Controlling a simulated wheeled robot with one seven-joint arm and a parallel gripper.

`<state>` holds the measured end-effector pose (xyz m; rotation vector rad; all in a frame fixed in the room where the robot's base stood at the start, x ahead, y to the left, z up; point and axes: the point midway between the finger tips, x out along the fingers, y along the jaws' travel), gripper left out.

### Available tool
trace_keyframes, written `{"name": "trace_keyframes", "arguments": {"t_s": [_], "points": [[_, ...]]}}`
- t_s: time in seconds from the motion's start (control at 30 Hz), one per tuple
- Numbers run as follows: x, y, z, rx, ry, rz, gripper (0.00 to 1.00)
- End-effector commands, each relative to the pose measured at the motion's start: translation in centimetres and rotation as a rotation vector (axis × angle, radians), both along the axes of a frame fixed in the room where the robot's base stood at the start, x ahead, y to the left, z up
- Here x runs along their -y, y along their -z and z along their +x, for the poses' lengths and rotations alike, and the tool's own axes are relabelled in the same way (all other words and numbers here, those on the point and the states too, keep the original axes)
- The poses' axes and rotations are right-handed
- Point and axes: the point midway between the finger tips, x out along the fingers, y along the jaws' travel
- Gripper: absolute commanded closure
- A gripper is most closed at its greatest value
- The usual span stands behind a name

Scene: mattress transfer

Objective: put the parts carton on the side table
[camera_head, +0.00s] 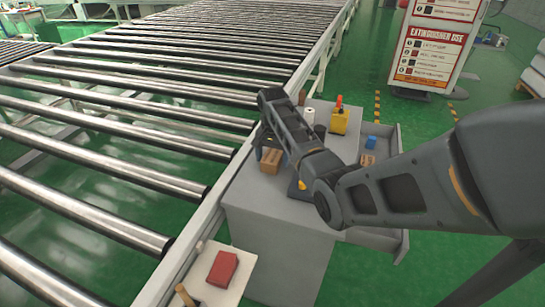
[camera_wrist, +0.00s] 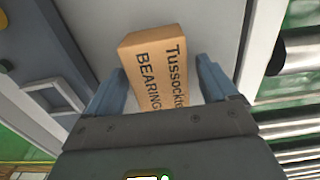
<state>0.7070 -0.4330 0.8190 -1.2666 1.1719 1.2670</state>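The parts carton, a brown box with dark lettering ending in "BEARING" (camera_wrist: 155,65), lies between the two blue-grey fingers of my gripper (camera_wrist: 160,66) in the wrist view. The fingers stand along its sides and look open, with a narrow gap at the left. The gripper body hides the carton's near end. In the head view the carton (camera_head: 270,162) sits on the grey cart top (camera_head: 258,192), beneath my arm. A small pale table (camera_head: 233,292), which looks like the side table, stands at the lower left of the cart.
A red box (camera_head: 222,269) and a wooden-handled item (camera_head: 185,296) lie on the pale table. A yellow container (camera_head: 340,121), a white roll (camera_head: 309,115) and a blue item (camera_head: 371,142) are on the cart. The roller conveyor (camera_head: 120,150) runs along the left.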

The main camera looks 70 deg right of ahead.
Motion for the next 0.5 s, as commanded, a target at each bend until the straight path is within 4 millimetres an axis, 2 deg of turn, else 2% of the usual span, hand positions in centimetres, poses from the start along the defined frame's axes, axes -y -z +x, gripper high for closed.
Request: {"name": "trace_keyframes", "arguments": {"t_s": [0.33, 0.5], "points": [[0.0, -0.6, 0.0, 0.001, 0.0, -0.001, 0.12], [0.1, -2.9, 0.1, 0.003, 0.0, -0.003, 0.12]]}}
